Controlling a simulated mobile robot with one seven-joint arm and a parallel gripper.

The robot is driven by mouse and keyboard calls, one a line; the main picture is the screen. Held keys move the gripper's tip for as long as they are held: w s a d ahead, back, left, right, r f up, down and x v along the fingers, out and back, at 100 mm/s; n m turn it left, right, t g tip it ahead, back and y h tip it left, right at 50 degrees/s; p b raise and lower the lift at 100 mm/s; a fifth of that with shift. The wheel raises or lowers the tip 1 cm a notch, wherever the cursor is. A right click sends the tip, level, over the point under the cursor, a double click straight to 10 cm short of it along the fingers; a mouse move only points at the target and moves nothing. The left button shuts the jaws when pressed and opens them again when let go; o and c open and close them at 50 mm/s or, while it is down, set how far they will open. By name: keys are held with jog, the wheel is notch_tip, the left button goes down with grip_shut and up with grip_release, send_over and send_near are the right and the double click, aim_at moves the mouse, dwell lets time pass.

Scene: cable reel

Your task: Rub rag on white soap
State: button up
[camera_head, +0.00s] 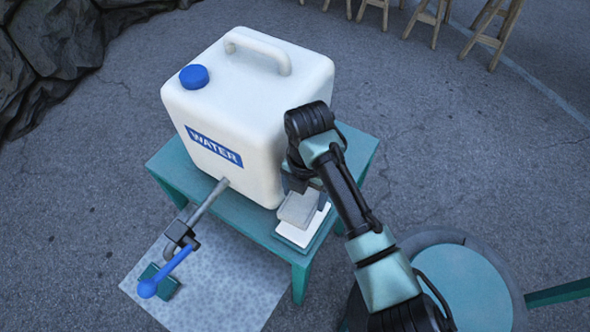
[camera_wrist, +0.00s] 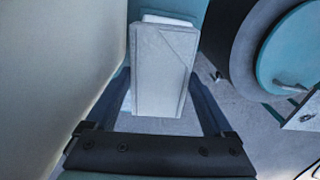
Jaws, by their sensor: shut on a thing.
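My gripper (camera_head: 303,184) is shut on a grey folded rag (camera_head: 298,207), at the front right of the teal table (camera_head: 232,213). In the wrist view, the rag (camera_wrist: 160,75) hangs between the two fingers of my gripper (camera_wrist: 162,100). The white soap (camera_head: 296,236) lies flat near the table's front right corner, under and just in front of the rag. Its edge (camera_wrist: 165,19) shows past the rag in the wrist view. The rag covers part of the soap, and I cannot tell whether they touch.
A big white water container (camera_head: 240,110) stands on the table close left of my gripper. Its spigot (camera_head: 180,231) with a blue lever (camera_head: 165,272) juts out over a patterned mat (camera_head: 215,295). A round teal-topped thing (camera_head: 468,285) stands on the right.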

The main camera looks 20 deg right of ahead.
aim_at(304, 211)
jog(key=shift+s+f+b, duration=0.15)
jog(key=shift+s+b, duration=0.15)
notch_tip(304, 211, down, 6)
jog(key=b, duration=0.5)
jog(key=shift+r, duration=0.25)
jog(key=shift+f, duration=0.55)
dwell(1.8)
jog(key=shift+r, duration=0.1)
notch_tip(304, 211, up, 7)
jog(key=p, duration=0.6)
dwell(0.9)
